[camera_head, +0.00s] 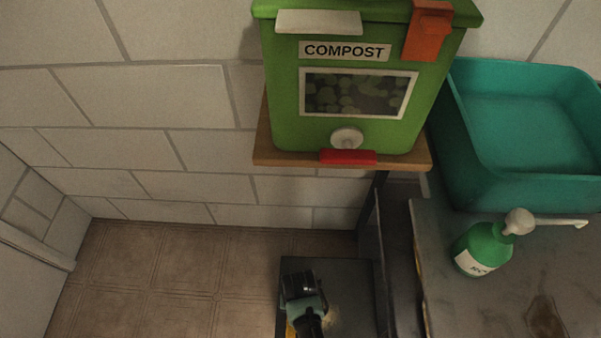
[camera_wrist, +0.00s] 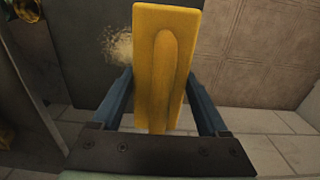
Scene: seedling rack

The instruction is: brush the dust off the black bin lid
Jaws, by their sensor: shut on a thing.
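The black bin lid (camera_head: 352,275) is low in the head view, beside the counter. It also shows as a dark surface in the wrist view (camera_wrist: 82,62). A pale patch of dust (camera_head: 332,316) lies on it; in the wrist view the dust (camera_wrist: 118,46) is left of the brush. My gripper (camera_head: 304,306) is over the lid's left part. It is shut on a yellow brush (camera_wrist: 160,60), whose body stands between the two blue fingers. The bristles are hidden, so I cannot tell whether they touch the lid.
A green compost box (camera_head: 284,112) stands on a wooden shelf (camera_head: 268,156) above and behind the lid. The tiled floor (camera_head: 170,280) left of the lid is clear.

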